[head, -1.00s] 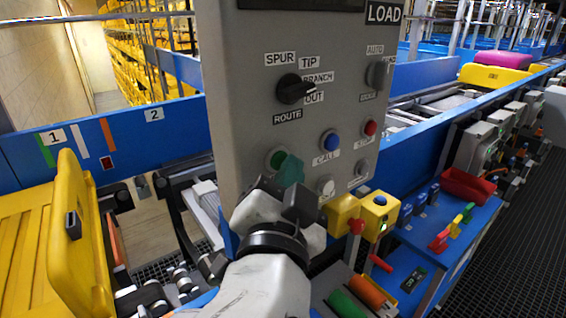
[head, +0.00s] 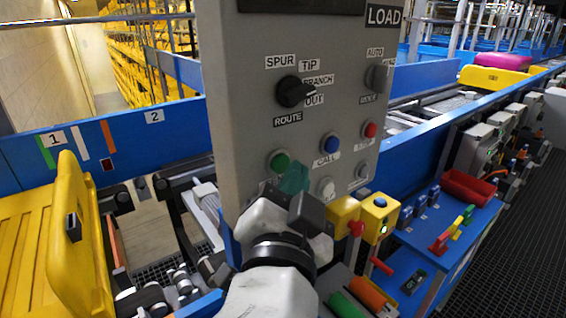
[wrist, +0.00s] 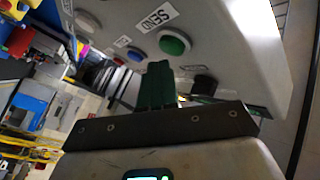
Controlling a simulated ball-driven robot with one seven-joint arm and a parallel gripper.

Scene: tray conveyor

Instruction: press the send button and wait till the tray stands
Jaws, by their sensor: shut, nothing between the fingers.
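The green send button (head: 279,160) is on the lower left of the grey control panel. It shows in the wrist view as a round green cap (wrist: 175,43) beside a SEND label (wrist: 158,17). My gripper (head: 294,177) is shut and empty, its green fingers just below and right of the button in the head view. In the wrist view the fingertips (wrist: 159,68) are close to the cap, looking apart from it. A yellow tray (head: 75,235) is at the left; its lower part is out of view.
The grey panel (head: 235,100) also bears a blue CALL button (head: 331,143), a red button (head: 370,130) and a black route knob (head: 293,91). A blue rail (head: 100,140) runs behind.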

